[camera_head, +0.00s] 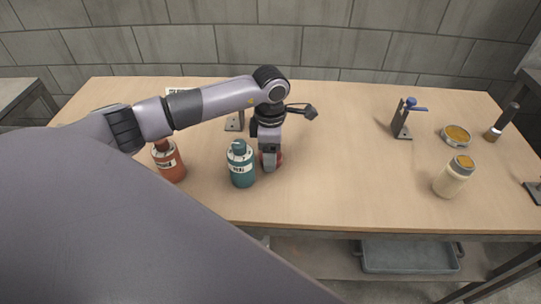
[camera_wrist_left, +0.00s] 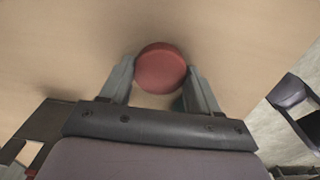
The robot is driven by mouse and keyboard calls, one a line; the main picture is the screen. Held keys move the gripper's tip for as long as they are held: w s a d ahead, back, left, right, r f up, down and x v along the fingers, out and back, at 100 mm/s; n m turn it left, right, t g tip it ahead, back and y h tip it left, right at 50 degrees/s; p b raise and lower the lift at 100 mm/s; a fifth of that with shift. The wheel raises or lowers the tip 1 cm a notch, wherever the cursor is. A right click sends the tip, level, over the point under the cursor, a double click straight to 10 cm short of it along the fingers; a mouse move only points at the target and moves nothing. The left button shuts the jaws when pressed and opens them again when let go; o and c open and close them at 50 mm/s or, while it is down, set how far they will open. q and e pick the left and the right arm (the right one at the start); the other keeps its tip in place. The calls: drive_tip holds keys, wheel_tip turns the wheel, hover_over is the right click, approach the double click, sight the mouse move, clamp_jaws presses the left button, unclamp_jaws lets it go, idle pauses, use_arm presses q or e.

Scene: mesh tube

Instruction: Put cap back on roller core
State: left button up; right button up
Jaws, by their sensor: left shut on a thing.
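My left gripper (camera_head: 270,160) points down at the middle of the table and is shut on a round red cap (camera_wrist_left: 161,68). In the left wrist view the cap sits between the two fingertips, close to the wooden surface; I cannot tell whether it touches it. In the head view the gripper mostly hides the cap. A cream cylinder (camera_head: 448,184) with a grey rim and orange-brown top leans at the right of the table; I cannot tell whether it is the roller core. My right gripper is not in view.
A teal bottle (camera_head: 241,170) stands just left of my left gripper, and a red-brown bottle (camera_head: 173,168) further left. A black stand with a blue clamp (camera_head: 404,118), a round tin (camera_head: 456,137) and a dark-handled tool (camera_head: 502,122) are at the right. The table's (camera_head: 345,165) middle right is clear.

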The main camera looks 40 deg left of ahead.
use_arm(q)
drive_tip(key=shift+r, duration=0.15)
wheel_tip(320, 180, up, 20)
drive_tip(key=shift+b, duration=0.3)
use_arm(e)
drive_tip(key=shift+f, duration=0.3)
use_arm(q)
drive_tip(key=shift+d, duration=0.1)
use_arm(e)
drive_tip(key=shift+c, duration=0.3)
